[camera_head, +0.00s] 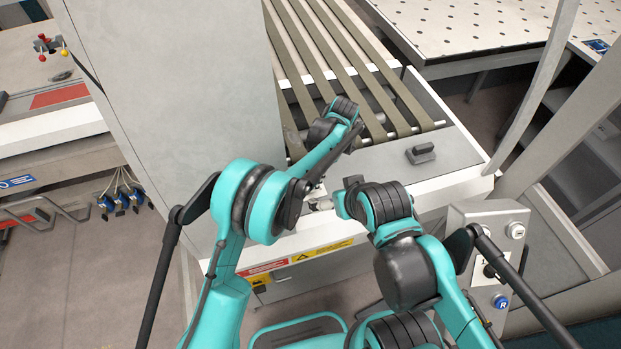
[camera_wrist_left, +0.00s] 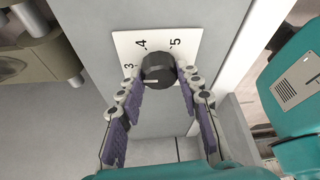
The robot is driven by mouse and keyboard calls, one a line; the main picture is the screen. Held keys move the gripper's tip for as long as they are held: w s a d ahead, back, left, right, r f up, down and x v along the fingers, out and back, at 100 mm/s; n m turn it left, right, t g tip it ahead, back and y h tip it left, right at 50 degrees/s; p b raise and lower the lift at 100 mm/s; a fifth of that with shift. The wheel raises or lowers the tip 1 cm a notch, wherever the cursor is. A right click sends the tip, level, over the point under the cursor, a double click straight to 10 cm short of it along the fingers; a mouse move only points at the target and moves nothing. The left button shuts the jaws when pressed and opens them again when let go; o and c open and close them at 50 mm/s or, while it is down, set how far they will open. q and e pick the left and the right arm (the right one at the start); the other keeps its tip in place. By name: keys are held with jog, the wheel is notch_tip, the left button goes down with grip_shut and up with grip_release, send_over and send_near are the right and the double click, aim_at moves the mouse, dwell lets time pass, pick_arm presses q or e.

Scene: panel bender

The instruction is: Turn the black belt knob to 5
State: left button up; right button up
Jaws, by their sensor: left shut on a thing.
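The black belt knob (camera_wrist_left: 158,70) sits on a white number plate (camera_wrist_left: 157,43) in the left wrist view. The numbers 3, 4 and 5 show around it. A short pale mark shows on the knob's lower face; I cannot tell which number it points to. My left gripper (camera_wrist_left: 157,82) is shut on the knob, with one finger on each side of it. In the head view my left arm covers the knob and most of that gripper. My right gripper (camera_head: 320,204) is partly seen in the head view, and its opening is unclear.
A conveyor with tan belts (camera_head: 328,45) runs behind my left arm. A tall grey cabinet (camera_head: 180,90) blocks the left. A control box (camera_head: 490,255) stands at the right.

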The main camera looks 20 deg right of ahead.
pick_arm(q)
jog(key=m+t+b, duration=0.1)
jog(key=m+t, duration=0.1)
jog(key=m, duration=0.2)
jog(key=shift+s+m+b, duration=0.15)
jog(key=shift+m+b, duration=0.25)
jog(key=m+t, duration=0.1)
jog(key=m, duration=0.1)
jog(key=m+b, duration=0.1)
jog(key=m, duration=0.1)
jog(key=shift+s+m+t+h, duration=0.1)
jog(key=shift+m+t+h, duration=0.2)
jog(key=shift+m+t, duration=0.1)
jog(key=o, duration=1.2)
jog(key=shift+c, duration=0.2)
jog(key=v, duration=1.2)
jog(key=shift+a, duration=0.15)
